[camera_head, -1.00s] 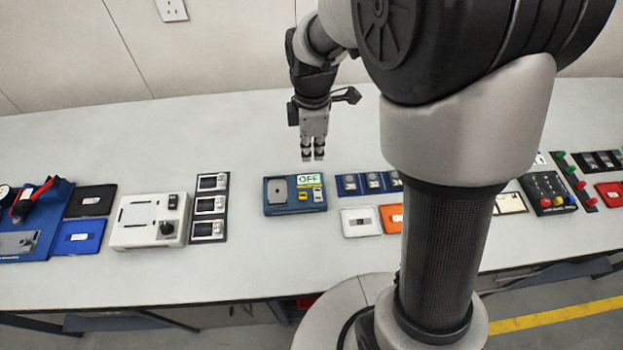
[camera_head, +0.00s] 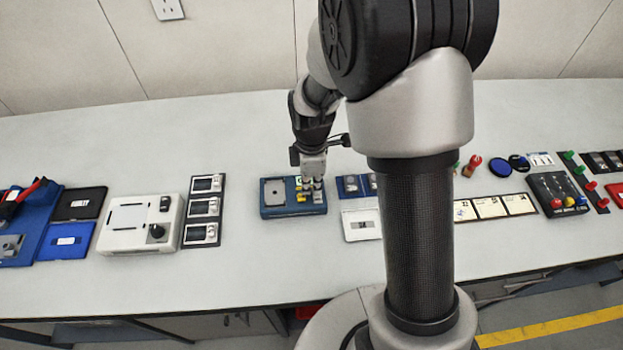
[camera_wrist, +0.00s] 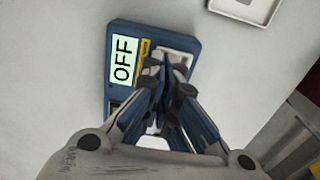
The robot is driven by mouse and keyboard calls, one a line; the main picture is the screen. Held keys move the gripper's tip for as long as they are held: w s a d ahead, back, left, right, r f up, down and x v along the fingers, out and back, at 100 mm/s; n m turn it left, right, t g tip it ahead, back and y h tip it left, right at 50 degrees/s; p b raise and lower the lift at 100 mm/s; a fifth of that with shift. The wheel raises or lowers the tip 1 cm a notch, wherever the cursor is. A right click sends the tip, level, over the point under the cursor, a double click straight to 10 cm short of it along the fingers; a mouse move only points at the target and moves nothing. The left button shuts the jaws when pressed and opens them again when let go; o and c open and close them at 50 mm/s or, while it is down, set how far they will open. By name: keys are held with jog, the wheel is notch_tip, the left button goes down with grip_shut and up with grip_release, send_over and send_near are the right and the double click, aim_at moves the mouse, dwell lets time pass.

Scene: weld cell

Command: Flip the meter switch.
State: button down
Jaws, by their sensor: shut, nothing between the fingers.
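The meter (camera_head: 290,210) is a blue box with a grey plate on its left part, lying on the white table. In the wrist view the meter (camera_wrist: 118,100) shows a pale green display reading OFF and a yellow strip beside it. My gripper (camera_head: 308,181) is shut and empty, over the right part of the meter. In the wrist view the shut fingertips (camera_wrist: 172,75) are over the meter beside the yellow strip. They hide part of its face, including where the switch appears to be. I cannot tell whether they touch it.
A white device with a dark knob (camera_head: 140,225) and a dark strip of small screens (camera_head: 205,210) stand to the left. A white tile (camera_head: 361,225) and a dark blue panel (camera_head: 350,187) lie close on the right. The table front (camera_head: 250,275) is clear.

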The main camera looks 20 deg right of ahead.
dwell(0.3)
jog(key=shift+f, duration=0.4)
jog(key=shift+s, duration=0.1)
